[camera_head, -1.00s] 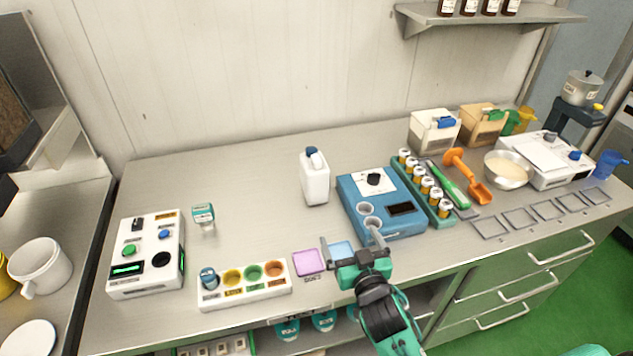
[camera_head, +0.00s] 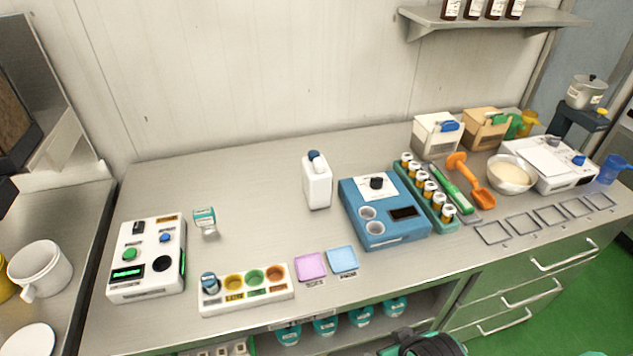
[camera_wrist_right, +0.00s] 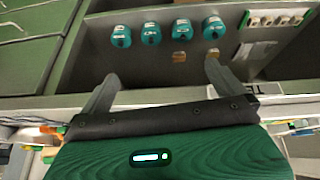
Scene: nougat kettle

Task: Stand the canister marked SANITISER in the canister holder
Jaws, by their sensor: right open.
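Several teal canisters with white labels (camera_head: 325,325) stand in a row on the shelf under the counter. They also show in the right wrist view (camera_wrist_right: 151,34). Their lettering is too small to read, so I cannot tell which is marked SANITISER. I cannot clearly identify the canister holder. My right gripper (camera_wrist_right: 162,75) is open and empty, its fingers apart before the under-counter space, with the canisters beyond the tips. In the head view only part of my right arm shows at the bottom edge, and its fingers are hidden. My left gripper is not in view.
The counter front edge (camera_head: 380,288) overhangs the shelf. Drawers with handles (camera_head: 535,290) stand to the right. A tray of pale blocks (camera_wrist_right: 280,20) sits beside the canisters. On the counter are a white bottle (camera_head: 317,182), a blue device (camera_head: 385,228) and a colour-cup block (camera_head: 245,305).

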